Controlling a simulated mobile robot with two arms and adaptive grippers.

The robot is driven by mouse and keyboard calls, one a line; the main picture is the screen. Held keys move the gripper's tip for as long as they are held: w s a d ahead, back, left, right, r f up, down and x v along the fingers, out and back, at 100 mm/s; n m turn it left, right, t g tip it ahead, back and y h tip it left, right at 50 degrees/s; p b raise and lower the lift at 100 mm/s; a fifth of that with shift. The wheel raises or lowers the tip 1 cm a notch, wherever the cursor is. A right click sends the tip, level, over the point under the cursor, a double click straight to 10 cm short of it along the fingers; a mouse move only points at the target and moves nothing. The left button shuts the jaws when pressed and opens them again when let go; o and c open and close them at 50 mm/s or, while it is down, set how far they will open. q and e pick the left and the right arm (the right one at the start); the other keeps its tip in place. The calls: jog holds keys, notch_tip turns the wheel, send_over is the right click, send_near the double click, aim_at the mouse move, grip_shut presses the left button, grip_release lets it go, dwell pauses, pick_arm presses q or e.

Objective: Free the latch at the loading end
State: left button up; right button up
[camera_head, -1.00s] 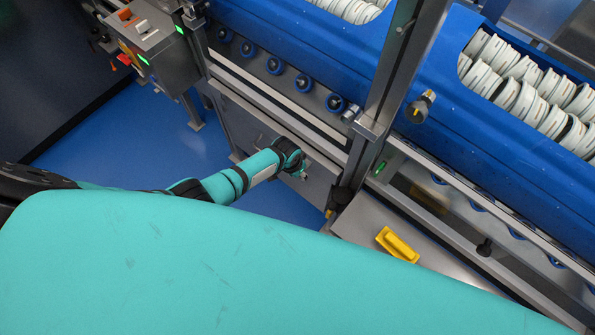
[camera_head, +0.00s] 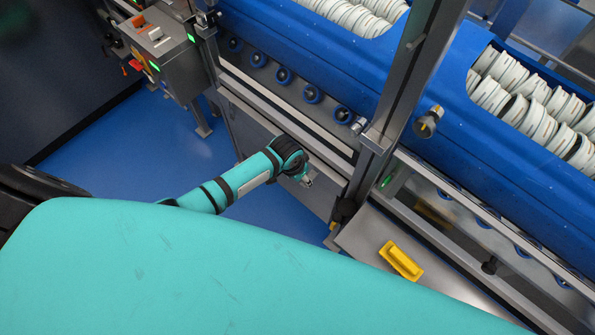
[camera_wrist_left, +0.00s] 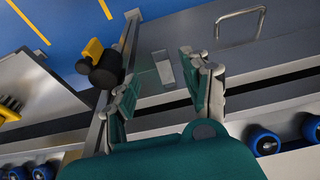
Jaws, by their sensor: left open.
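My left gripper (camera_head: 305,181) is in front of the grey panel below the roller rail, left of the metal post. In the left wrist view its two fingers (camera_wrist_left: 160,88) are apart with nothing between them. A black and yellow fitting (camera_head: 343,211) sits at the foot of the post, right of the gripper. It also shows in the left wrist view (camera_wrist_left: 102,66), left of the fingers and apart from them. A small pale plate (camera_wrist_left: 164,68) lies on the panel beyond the fingers. I cannot tell which part is the latch. My right gripper is out of view.
Blue carriers (camera_head: 460,130) with white round items stand along the rail, above blue rollers (camera_head: 312,94). A brass-coloured knob (camera_head: 428,122) is right of the post. A yellow handle (camera_head: 401,260) sits on a metal plate. A control box (camera_head: 160,48) stands at upper left. Blue floor is clear.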

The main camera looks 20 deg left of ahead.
pick_arm(q)
jog(key=shift+v, duration=2.15)
